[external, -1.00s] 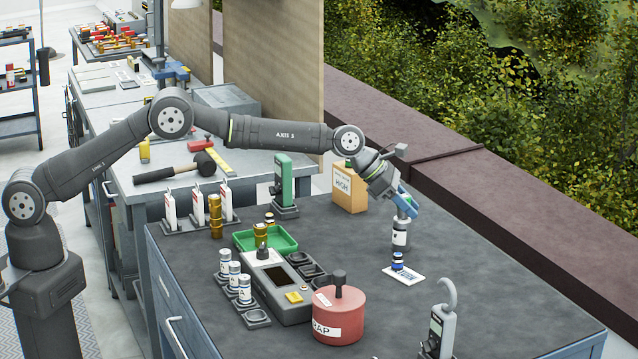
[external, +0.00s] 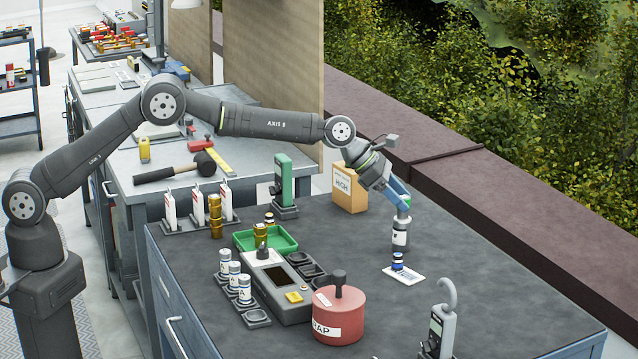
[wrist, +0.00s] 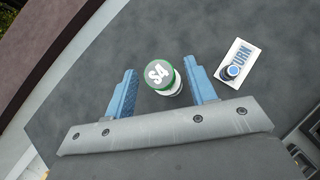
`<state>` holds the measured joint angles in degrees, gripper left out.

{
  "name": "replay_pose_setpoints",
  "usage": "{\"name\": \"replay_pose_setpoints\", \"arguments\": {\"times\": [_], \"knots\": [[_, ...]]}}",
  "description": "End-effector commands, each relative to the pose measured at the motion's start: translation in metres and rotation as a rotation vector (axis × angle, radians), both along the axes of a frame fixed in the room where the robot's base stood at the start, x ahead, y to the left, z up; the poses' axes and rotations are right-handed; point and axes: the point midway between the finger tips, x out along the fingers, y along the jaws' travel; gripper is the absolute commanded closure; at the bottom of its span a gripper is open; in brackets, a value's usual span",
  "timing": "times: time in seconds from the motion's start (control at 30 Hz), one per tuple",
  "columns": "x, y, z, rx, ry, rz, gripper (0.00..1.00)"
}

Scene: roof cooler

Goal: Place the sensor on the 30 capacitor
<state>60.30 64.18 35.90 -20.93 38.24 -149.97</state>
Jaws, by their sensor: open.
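A white can (external: 400,238) with a dark label band stands upright on the dark bench top. In the wrist view its round top reads S4 and has a green rim (wrist: 162,78). My gripper (external: 401,207) is open at the top of this can. In the wrist view the blue fingers (wrist: 162,88) lie on either side of it, with visible gaps. A small blue-and-white cylinder (external: 398,261) stands on a white card (external: 413,280); the wrist view shows the card (wrist: 242,53) lettered partly "TURN". I cannot read a 30 on any part, nor tell which is the sensor.
A red pot (external: 338,318) with a knob stands at the front. Left of it are a grey meter (external: 275,285), racked white cylinders (external: 235,274) and a green tray (external: 285,240). A tan box (external: 348,192) stands behind. The bench right of the can is clear.

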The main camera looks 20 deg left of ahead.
Motion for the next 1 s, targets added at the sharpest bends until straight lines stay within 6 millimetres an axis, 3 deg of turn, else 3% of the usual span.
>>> {"name": "replay_pose_setpoints", "arguments": {"times": [0.5,1.0], "knots": [[-0.010,0.054,0.056,-0.002,0.000,0.001,0.49],[-0.013,0.063,0.064,-0.001,0.000,0.001,0.49]]}}
